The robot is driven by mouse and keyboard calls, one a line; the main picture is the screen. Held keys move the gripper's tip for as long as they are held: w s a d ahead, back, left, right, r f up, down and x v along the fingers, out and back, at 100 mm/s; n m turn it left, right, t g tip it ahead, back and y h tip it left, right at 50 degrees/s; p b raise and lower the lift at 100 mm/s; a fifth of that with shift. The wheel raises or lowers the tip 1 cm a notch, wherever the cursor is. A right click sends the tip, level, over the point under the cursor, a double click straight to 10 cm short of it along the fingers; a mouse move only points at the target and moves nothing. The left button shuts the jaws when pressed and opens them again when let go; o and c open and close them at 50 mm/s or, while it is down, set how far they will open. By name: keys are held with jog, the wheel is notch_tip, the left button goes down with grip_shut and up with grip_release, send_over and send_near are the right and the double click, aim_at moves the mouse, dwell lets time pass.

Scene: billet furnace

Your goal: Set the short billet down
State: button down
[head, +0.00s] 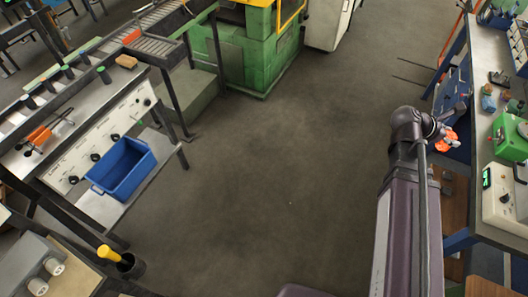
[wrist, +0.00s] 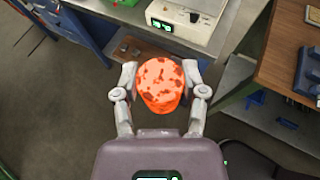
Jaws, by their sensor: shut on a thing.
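My gripper (wrist: 160,88) is shut on the short billet (wrist: 160,80), a glowing orange cylinder with dark scale patches. In the wrist view the billet sits between the two fingers with its round end facing the camera. It is held in the air, over the floor and the edge of the workbench. In the head view my gripper is at the right, beside the workbench (head: 484,60), and a bit of the orange billet (head: 450,137) shows there, partly hidden by my arm.
The workbench at right carries a green machine (head: 512,135) and a white instrument (head: 498,195). At left stands a bench with a control panel (head: 100,143) and a blue bin (head: 123,168) on its lower shelf. The middle floor (head: 270,170) is clear. A wooden-topped table (wrist: 290,50) stands right in the wrist view.

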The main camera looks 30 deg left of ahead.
jog(key=shift+w+a, duration=0.1)
jog(key=shift+a, duration=0.05)
jog(key=shift+a, duration=0.1)
dwell(0.3)
jog(key=shift+a, duration=0.2)
